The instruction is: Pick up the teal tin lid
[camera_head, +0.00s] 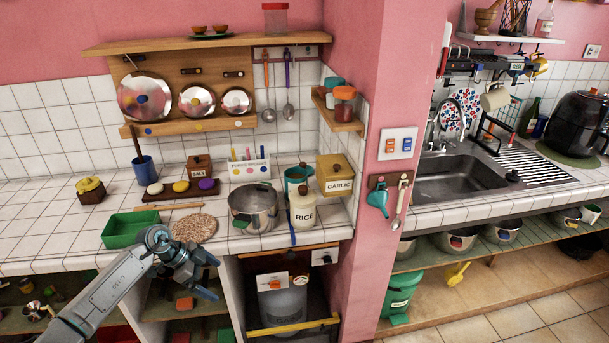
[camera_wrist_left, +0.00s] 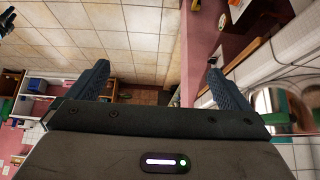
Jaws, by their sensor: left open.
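I cannot single out the teal tin lid with certainty. My left gripper (camera_head: 210,277) is open and empty in front of the counter edge, below the round cork mat. In the left wrist view its two fingers (camera_wrist_left: 158,72) are spread with nothing between them. A dark, blue-tipped piece at that view's upper left edge may be my right gripper.
A steel pot (camera_head: 254,207), RICE jar (camera_head: 302,208), GARLIC box (camera_head: 335,174), green tray (camera_head: 130,229) and cork mat (camera_head: 194,228) crowd the counter. A pink pillar (camera_head: 372,90) stands right of them. Steel lids (camera_head: 145,97) hang on the wall rack.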

